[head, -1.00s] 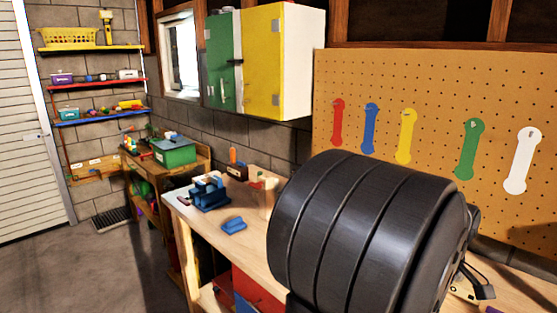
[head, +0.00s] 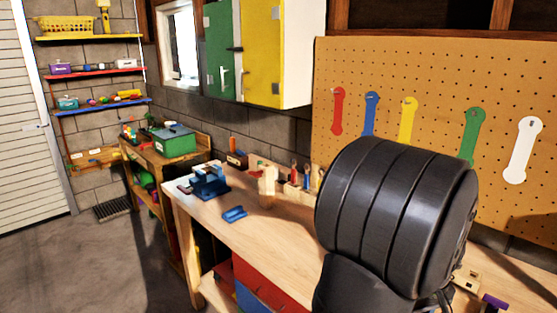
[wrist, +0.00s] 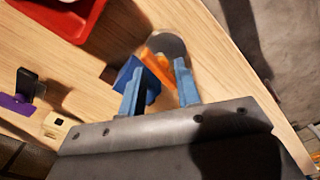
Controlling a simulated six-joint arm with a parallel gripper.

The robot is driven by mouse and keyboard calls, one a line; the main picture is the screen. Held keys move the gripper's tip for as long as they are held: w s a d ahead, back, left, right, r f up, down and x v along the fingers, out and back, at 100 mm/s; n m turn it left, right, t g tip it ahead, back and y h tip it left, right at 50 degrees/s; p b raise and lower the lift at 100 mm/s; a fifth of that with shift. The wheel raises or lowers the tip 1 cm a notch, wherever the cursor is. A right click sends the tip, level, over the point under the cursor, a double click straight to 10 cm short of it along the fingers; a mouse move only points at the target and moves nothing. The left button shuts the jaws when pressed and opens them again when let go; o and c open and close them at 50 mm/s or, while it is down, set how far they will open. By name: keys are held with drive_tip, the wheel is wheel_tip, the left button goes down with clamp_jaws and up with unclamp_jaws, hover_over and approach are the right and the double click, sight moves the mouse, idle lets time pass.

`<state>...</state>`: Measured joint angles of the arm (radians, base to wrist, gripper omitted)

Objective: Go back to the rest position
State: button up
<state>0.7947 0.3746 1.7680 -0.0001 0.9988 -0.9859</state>
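My gripper (wrist: 160,88) shows in the wrist view with its two blue fingers apart, above the wooden workbench (wrist: 275,110). An orange and blue item (wrist: 150,70) shows between and just beyond the fingertips, with a round grey piece (wrist: 168,45) behind it. These are blurred; no finger clearly grips them, and I cannot tell whether a finger touches them. In the head view my black arm link covers the right part of the workbench (head: 262,250), and my gripper is hidden there.
A red tray (wrist: 62,22), a wooden block with a hole (wrist: 58,125) and a purple-handled tool (wrist: 18,105) lie around my gripper. A blue vise (head: 208,183) and a blue piece (head: 235,214) stand farther left. The pegboard (head: 430,70) rises behind my arm.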

drive_tip(key=m, duration=0.5)
drive_tip(key=shift+m, duration=0.4)
drive_tip(key=o, duration=1.3)
drive_tip(key=shift+o, duration=1.2)
drive_tip(key=shift+w+d+r, duration=0.15)
drive_tip(key=shift+r, duration=0.2)
drive_tip(key=w+d+r+n, duration=0.2)
drive_tip(key=r+n, duration=0.4)
drive_tip(key=r, duration=0.1)
drive_tip(key=w+d+r+n, duration=0.1)
drive_tip(key=r+n, duration=0.6)
wheel_tip(320, 180, down, 10)
drive_tip(key=shift+d, duration=0.15)
